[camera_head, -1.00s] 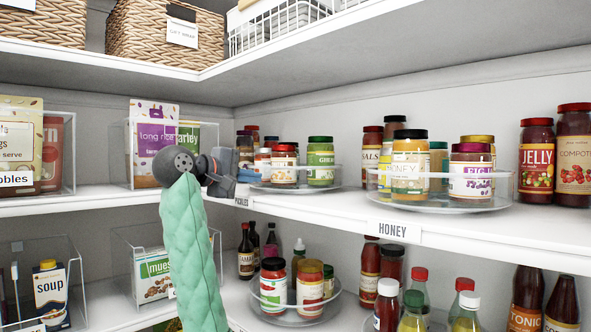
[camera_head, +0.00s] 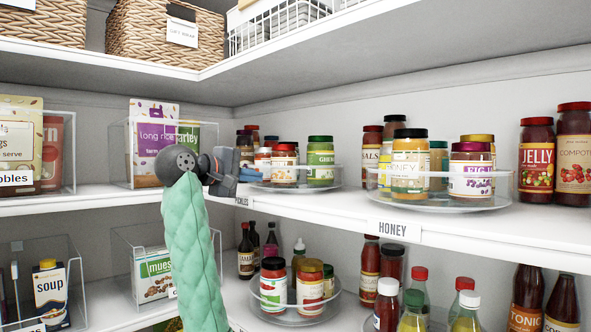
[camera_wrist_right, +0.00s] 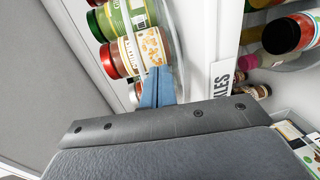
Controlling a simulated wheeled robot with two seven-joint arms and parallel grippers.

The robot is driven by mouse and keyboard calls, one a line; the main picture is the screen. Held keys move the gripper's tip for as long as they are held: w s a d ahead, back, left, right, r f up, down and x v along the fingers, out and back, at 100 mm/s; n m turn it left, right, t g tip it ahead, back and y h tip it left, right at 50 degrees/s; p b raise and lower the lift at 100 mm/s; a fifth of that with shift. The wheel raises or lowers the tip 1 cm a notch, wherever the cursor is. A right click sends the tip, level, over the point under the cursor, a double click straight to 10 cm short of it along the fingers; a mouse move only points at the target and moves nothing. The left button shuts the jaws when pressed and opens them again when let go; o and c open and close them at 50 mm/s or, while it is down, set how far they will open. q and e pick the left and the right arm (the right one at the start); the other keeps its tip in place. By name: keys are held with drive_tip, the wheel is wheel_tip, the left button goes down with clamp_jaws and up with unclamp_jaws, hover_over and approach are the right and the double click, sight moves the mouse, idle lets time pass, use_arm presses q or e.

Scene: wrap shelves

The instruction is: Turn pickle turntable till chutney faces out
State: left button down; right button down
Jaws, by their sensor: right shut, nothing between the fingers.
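The pickle turntable (camera_head: 332,185) is a clear round tray with a raised rim on the middle shelf, near the back corner. It holds several jars, including a green-lidded jar with a green label (camera_head: 320,160) and a red-lidded jar with a pale label (camera_head: 284,165). I cannot read a chutney label on any of them. My right gripper (camera_head: 254,174) is shut at the turntable's left front side. In the right wrist view, its blue fingers (camera_wrist_right: 157,88) are close against the red-lidded jar (camera_wrist_right: 134,53); whether they touch is unclear. My left gripper is out of view.
The honey turntable (camera_head: 440,205) stands to the right on the same shelf. A clear bin (camera_head: 118,150) with packets is to the left. The shelf above is close overhead. A lower turntable (camera_head: 290,318) holds more jars. The pickles label (camera_wrist_right: 221,91) is on the shelf edge.

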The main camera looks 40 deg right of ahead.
drive_tip(key=shift+w+d, duration=0.2)
drive_tip(key=shift+d, duration=0.5)
drive_tip(key=shift+w, duration=0.1)
drive_tip(key=shift+w+a+b, duration=0.2)
drive_tip(key=shift+w+b, duration=0.05)
drive_tip(key=shift+w, duration=0.4)
drive_tip(key=shift+w+a+b, duration=0.2)
drive_tip(key=shift+w+b, duration=0.05)
drive_tip(key=shift+w, duration=0.4)
drive_tip(key=shift+w, duration=0.15)
drive_tip(key=shift+w+d, duration=0.15)
drive_tip(key=shift+w, duration=1.2)
drive_tip(key=shift+b, duration=0.3)
